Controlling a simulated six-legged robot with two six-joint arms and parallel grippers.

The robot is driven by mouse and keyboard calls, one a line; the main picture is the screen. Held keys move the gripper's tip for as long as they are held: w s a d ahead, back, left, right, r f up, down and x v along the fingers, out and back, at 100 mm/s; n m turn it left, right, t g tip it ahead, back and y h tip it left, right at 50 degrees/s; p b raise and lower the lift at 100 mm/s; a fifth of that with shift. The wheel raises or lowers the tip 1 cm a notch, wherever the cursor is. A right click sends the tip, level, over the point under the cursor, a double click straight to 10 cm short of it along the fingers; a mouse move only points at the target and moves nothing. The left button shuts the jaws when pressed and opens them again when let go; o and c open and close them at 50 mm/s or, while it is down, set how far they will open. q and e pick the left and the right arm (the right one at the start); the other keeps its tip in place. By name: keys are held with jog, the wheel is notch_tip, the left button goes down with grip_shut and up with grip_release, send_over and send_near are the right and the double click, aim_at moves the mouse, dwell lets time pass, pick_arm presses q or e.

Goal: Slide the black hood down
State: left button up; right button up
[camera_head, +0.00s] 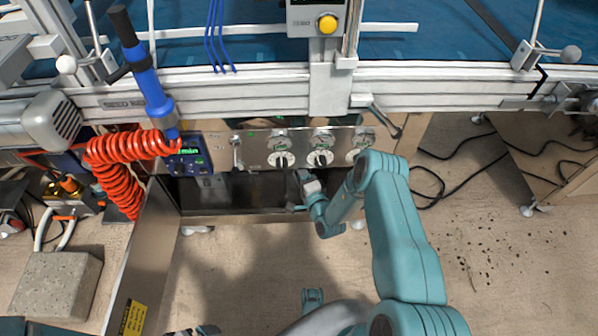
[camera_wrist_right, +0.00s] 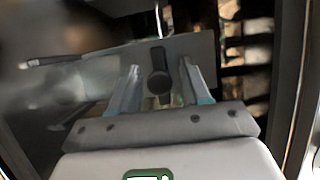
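A dark, shiny box-like part (camera_head: 245,196) sits under the steel control panel in the head view. It may be the black hood, but I cannot tell for sure. My right gripper (camera_head: 301,191) is at its right end, just below the panel's dials. In the right wrist view my right gripper (camera_wrist_right: 160,92) has its two fingers spread apart. A dark round knob or handle (camera_wrist_right: 160,82) on a grey plate (camera_wrist_right: 185,52) shows between the fingers. I cannot tell whether the fingers touch it. My left gripper does not show.
The steel panel (camera_head: 253,143) carries several white dials and a small lever. A coiled red hose (camera_head: 117,170) and blue wand (camera_head: 151,88) hang at the left. A concrete block (camera_head: 56,286) stands lower left. Cables lie on the right floor; the floor below the panel is mostly clear.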

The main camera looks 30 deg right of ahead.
jog(key=s+a+p, duration=0.2)
jog(key=s+p, duration=0.2)
jog(key=s, duration=1.2)
jog(key=shift+a+p, duration=0.3)
jog(key=shift+p, duration=0.1)
